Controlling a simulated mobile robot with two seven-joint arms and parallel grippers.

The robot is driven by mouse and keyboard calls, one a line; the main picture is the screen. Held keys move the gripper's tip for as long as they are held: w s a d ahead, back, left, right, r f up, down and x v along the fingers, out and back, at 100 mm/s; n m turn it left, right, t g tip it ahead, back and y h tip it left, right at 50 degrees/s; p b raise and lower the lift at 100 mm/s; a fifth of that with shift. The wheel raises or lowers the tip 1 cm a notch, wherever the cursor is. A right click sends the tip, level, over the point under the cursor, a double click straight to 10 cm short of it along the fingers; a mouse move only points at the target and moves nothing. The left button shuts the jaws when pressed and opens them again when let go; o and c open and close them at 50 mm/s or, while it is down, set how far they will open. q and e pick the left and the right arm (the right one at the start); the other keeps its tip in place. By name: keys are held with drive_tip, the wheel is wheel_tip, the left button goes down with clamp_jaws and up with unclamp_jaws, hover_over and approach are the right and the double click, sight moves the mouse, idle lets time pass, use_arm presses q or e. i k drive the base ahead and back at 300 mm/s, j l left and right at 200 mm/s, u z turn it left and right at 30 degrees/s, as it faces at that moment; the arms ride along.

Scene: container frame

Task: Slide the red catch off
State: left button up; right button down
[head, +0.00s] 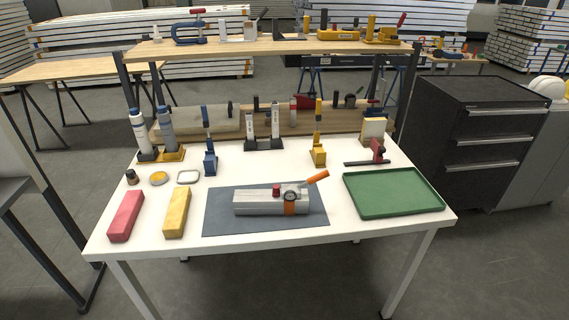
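A light grey metal block (255,203) lies on a dark grey mat (222,222) at the front middle of the white table. A small dark red piece (276,190), which looks like the catch, stands on the block's top near its middle. To its right is a dark round part (291,196) above an orange band (290,209). An orange handle (318,177) sticks up and right from there. Whether the red piece sits in a slot is too small to tell. Neither of my grippers shows.
The white table (335,222) has a red bar (126,215) and a yellow bar (177,212) at left, and an empty green tray (395,193) at right.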

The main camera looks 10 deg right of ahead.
sight(276, 191)
drive_tip(key=i+j, duration=0.15)
drive_tip(key=i, duration=0.75)
